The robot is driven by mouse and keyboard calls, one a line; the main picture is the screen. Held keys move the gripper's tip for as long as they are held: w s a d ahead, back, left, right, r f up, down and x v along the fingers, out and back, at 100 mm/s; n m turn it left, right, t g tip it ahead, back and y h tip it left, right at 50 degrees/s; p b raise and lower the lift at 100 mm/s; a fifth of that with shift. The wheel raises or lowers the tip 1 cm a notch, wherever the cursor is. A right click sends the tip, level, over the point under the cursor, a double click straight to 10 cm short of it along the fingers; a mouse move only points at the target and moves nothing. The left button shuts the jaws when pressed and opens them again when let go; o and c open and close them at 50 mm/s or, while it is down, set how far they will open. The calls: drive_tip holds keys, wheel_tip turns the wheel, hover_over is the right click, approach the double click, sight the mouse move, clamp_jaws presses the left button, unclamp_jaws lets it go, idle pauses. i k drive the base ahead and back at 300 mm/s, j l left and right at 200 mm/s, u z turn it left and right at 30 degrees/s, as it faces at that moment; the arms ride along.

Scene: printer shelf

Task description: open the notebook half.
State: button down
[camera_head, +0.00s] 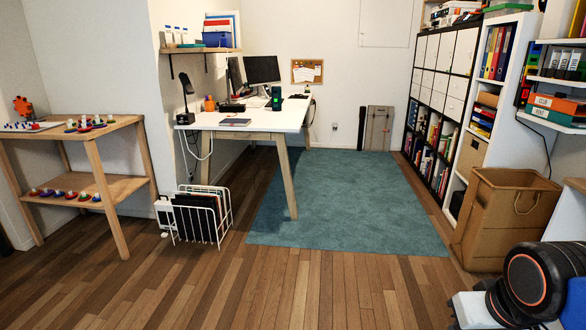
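A small flat dark blue item that looks like a closed notebook (235,122) lies near the front edge of the white desk (206,119). It is small in view, so its cover details cannot be made out. My gripper is not in view. Only part of my arm, a dark joint with an orange ring, shows at the lower right, far from the desk.
A wooden two-tier rack (110,133) stands at left. A white wire file rack (229,212) stands on the floor before the desk. A cardboard box (486,222) and shelves (519,75) line the right. The wooden floor and teal rug (345,200) are clear.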

sight(235, 122)
drive_tip(key=i+u, duration=0.2)
drive_tip(key=i, duration=0.65)
drive_tip(key=i+l+u, duration=0.2)
drive_tip(key=i, duration=0.6)
drive_tip(key=i+u, duration=0.15)
drive_tip(key=i, duration=0.4)
drive_tip(key=i+u, duration=0.2)
drive_tip(key=i, duration=0.3)
drive_tip(key=i+u, duration=0.15)
drive_tip(key=i, duration=0.4)
drive_tip(key=i+l+u, duration=0.15)
drive_tip(key=i, duration=0.35)
drive_tip(key=l, duration=0.05)
